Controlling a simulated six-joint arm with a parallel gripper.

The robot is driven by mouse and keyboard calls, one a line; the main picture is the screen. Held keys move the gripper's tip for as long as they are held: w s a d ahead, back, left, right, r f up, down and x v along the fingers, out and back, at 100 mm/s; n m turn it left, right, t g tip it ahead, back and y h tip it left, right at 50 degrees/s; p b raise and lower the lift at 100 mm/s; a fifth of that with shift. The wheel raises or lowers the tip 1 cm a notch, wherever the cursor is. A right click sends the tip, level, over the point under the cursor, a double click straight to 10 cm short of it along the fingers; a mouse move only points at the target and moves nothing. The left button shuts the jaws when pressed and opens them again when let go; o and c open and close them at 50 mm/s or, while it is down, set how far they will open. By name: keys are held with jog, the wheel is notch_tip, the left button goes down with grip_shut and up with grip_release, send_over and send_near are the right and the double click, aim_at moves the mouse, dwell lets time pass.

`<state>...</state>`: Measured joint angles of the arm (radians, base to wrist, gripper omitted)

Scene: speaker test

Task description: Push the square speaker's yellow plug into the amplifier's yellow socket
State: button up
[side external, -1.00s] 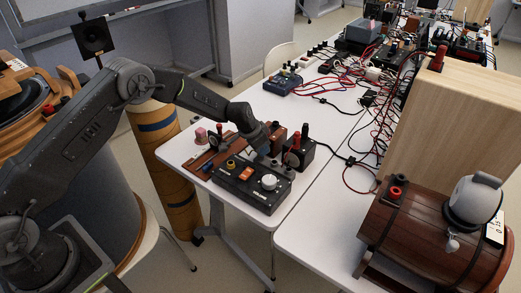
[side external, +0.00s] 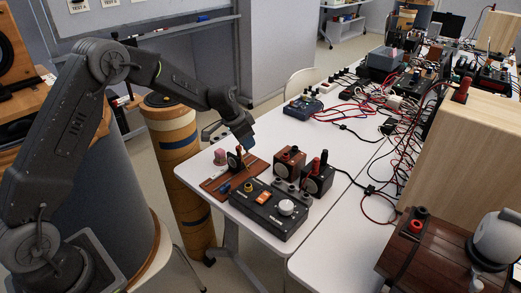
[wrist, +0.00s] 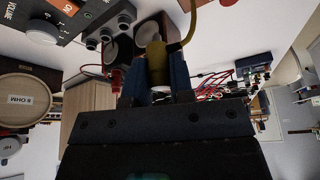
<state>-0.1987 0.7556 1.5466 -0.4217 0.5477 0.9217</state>
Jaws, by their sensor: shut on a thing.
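My gripper (side external: 247,150) hangs above the table, over the brown mat behind the amplifier's left end. In the wrist view its blue fingers (wrist: 160,78) are shut on the yellow plug (wrist: 156,62), whose yellow cable (wrist: 189,30) curves away. The black amplifier (side external: 270,215) lies at the table's front with an orange switch and a white knob. A round yellow part (side external: 248,187), seemingly the yellow socket, is at its left end, apart from the gripper. Two box speakers, a brown one (side external: 288,168) and a darker one (side external: 315,183), stand behind the amplifier; I cannot tell which owns the plug.
The brown mat (side external: 216,184) holds a small round-faced black object (side external: 235,161) and a pink piece (side external: 220,156) close to my gripper. Cables crowd the back table.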

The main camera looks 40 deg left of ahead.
jog(key=shift+s+r, duration=0.2)
jog(key=shift+s, duration=0.2)
jog(key=s+d, duration=0.5)
jog(key=shift+w+d+f, duration=0.1)
jog(key=shift+f, duration=1.6)
jog(key=shift+w+d+f, duration=0.1)
jog(key=shift+f, duration=1.6)
jog(key=shift+s+f, duration=0.1)
jog(key=shift+f, duration=0.95)
jog(key=o, duration=1)
jog(key=shift+c, duration=0.2)
